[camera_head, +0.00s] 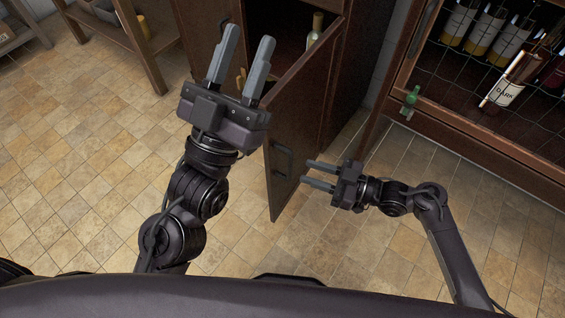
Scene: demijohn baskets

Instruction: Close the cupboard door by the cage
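The cupboard (205,30) is dark brown wood and stands at the top centre. Its door (300,118) stands open, swung out towards me, with a dark handle (281,160) low on its near part. A bottle (315,30) and part of a yellowish object show inside the cupboard. My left gripper (243,62) is open and empty, in front of the cupboard and left of the door; it hides part of the cupboard. My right gripper (318,175) is open and empty, just right of the door, its fingers pointing at it. Whether they touch the door I cannot tell.
A wooden table (120,30) stands at the upper left. The tiled floor (80,170) is clear at the left.

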